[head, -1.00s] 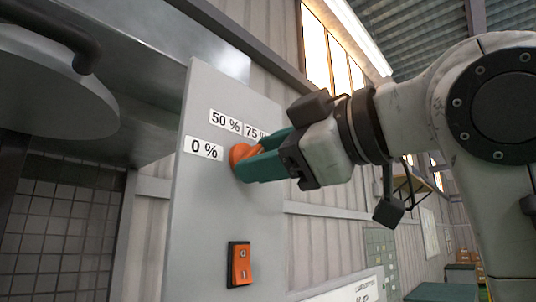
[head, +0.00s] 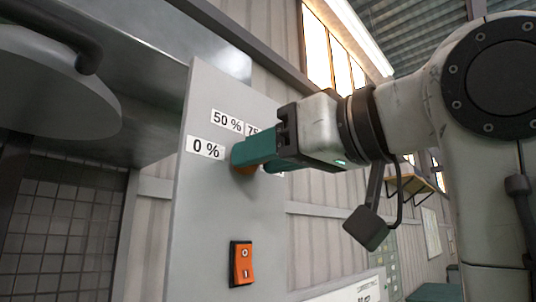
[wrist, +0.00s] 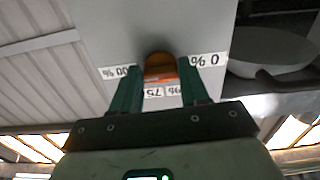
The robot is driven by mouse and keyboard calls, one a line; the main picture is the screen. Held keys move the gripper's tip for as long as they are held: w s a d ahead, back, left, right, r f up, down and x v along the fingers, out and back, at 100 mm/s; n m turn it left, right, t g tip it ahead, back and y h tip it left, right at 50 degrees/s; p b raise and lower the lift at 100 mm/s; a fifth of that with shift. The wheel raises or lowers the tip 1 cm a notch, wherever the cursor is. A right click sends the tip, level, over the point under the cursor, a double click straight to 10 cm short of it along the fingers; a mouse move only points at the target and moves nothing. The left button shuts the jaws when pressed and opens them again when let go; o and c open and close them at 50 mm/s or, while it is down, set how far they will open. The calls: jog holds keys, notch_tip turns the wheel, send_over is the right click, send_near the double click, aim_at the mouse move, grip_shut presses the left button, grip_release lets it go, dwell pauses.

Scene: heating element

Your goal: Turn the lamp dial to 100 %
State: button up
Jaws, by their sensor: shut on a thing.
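The orange lamp dial (head: 246,170) is on the grey panel, mostly hidden behind my fingers in the head view. In the wrist view the dial (wrist: 160,66) sits between the two green fingers. My gripper (head: 255,160) is shut on the dial, with a finger on each side of it in the wrist view (wrist: 158,74). A label ending in "00 %" (wrist: 116,73) shows upside down in the wrist view. The dial's pointing direction is hidden.
An orange rocker switch (head: 241,264) is lower on the same panel (head: 205,240). A round grey lid-like part with a dark handle (head: 60,85) is at the left. Open space lies right of the panel, below my arm.

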jog(key=shift+f+m, duration=0.2)
jog(key=shift+m, duration=0.1)
dwell(0.4)
jog(key=o, duration=1.1)
jog(key=shift+r, duration=0.1)
jog(key=shift+c, duration=0.2)
jog(key=b+v, duration=0.3)
jog(key=v, duration=0.8)
